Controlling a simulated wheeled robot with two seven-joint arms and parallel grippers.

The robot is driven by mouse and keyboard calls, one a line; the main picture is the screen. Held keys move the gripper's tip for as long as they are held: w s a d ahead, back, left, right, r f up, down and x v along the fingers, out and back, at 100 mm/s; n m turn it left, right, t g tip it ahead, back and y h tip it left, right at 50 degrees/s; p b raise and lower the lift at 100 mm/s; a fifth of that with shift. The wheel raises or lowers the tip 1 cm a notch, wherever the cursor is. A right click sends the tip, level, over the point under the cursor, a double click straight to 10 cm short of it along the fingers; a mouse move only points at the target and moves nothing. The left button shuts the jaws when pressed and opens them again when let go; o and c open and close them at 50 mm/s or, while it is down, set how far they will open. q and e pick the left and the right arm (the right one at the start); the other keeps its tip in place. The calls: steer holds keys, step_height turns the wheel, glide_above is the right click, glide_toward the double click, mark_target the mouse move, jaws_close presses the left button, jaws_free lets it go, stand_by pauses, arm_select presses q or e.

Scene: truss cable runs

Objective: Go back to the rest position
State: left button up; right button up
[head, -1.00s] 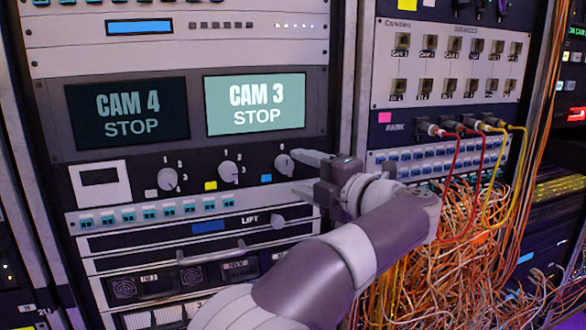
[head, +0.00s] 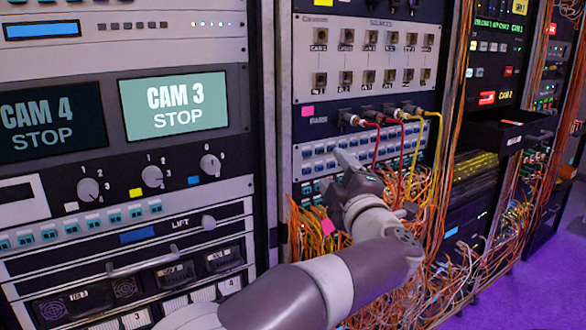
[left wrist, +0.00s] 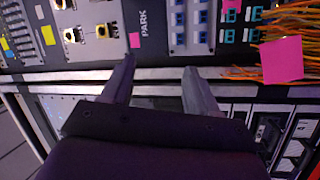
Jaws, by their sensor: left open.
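My left gripper (head: 337,172) is open and empty, in front of the patch panel (head: 320,150) to the right of the knob rack. In the left wrist view its two fingers (left wrist: 158,70) are spread with nothing between them, before the dark rack edge. The row of three rotary knobs, with the right knob (head: 210,165) nearest the gripper, is clear of the fingers. Above them the lit screen (head: 174,105) reads CAM 3 STOP and the dim screen (head: 40,122) reads CAM 4 STOP. My right gripper does not show.
Red and yellow cables (head: 432,145) hang from the row marked PARK, right of my gripper. A tangle of orange cables (head: 390,285) lies below, close to my wrist. A pink tag (left wrist: 282,60) shows there. Purple floor (head: 530,285) is open at the right.

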arm_select(q)
steer(key=d+f+m+g+h, duration=0.25)
steer(key=f+m+h, duration=0.25)
steer(key=f+m, duration=0.25)
steer(key=d+f+m+g+h, duration=0.1)
steer(key=f+m+g+h, duration=0.2)
steer(key=f+m+h, duration=0.4)
steer(key=s+a+f+m+g+y, duration=0.2)
steer(key=s+a+f+g, duration=0.2)
steer(key=s+a+f, duration=0.4)
steer(key=s+a+f+m+g+y, duration=0.1)
steer(key=s+a+f+m+g, duration=0.25)
steer(key=s+f, duration=0.4)
steer(key=s+a+f+n+g+y, duration=0.1)
steer(key=s+a+f+g+y, duration=0.15)
steer(key=s+a, duration=0.45)
steer(key=s+a+f+n+g+y, duration=0.15)
steer(key=s+a+f, duration=0.3)
steer(key=a, duration=0.55)
steer(key=w+p+v, duration=0.2)
steer(key=p+v, duration=0.9)
steer(key=p, duration=0.1)
steer(key=w+r+p+v, duration=0.1)
steer(key=w+p+v, duration=0.1)
steer(key=p+v, duration=0.9)
steer(key=shift+s+a+r+g+h+p, duration=0.2)
steer(key=shift+r+g+h+p, duration=0.2)
steer(key=shift+r, duration=0.35)
steer(key=shift+m, duration=0.25)
